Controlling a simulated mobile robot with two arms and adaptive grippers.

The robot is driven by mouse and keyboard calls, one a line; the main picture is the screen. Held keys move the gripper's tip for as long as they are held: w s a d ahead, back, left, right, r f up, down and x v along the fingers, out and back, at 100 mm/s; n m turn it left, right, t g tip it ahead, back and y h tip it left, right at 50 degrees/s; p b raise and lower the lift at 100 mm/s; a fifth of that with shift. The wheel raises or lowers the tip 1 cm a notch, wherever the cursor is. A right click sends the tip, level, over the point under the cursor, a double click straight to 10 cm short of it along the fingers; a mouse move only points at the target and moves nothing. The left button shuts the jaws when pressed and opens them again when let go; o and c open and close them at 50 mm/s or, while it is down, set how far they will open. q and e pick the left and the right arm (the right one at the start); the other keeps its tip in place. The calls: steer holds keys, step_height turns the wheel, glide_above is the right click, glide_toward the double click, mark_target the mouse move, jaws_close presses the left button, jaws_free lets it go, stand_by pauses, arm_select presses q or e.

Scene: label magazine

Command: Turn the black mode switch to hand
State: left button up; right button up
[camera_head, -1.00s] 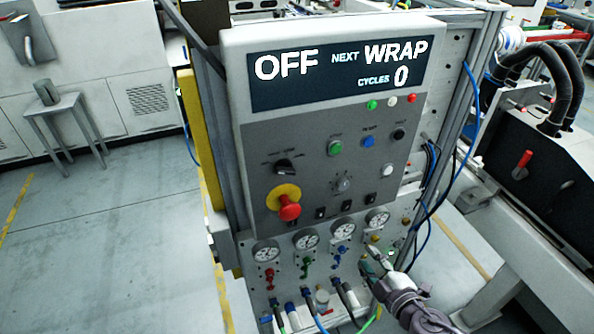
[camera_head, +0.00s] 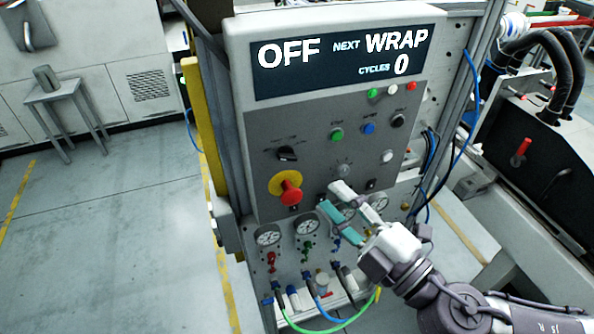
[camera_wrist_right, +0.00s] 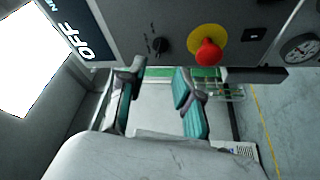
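The black mode switch (camera_head: 287,153) is a knob on the grey control panel (camera_head: 262,180), upper left of the red emergency button. Its handle looks tilted, and its position labels are too small to read. In the right wrist view the switch (camera_wrist_right: 160,45) sits beyond the gap between my fingers. My right gripper (camera_head: 333,197) is open and empty, in front of the lower panel, to the lower right of the switch and apart from it. Its fingers also show in the right wrist view (camera_wrist_right: 156,80). The display (camera_head: 340,58) reads OFF, NEXT WRAP, CYCLES 0. My left gripper is out of view.
The red emergency button (camera_head: 291,194) on its yellow disc lies between the switch and my right gripper. A green button (camera_head: 337,135) and a blue button (camera_head: 369,128) are to the right. Gauges (camera_head: 307,225) and hoses are below. Open floor lies left of the cabinet.

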mark_target(291, 160)
steer(key=p+x, duration=0.2)
steer(key=x, duration=0.6)
steer(key=shift+w+a+r, duration=0.15)
steer(key=shift+a, duration=0.1)
steer(key=shift+w+a+p, duration=0.3)
steer(key=shift+w+p, duration=0.05)
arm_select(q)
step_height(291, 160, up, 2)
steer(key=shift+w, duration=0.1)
arm_select(e)
jaws_close()
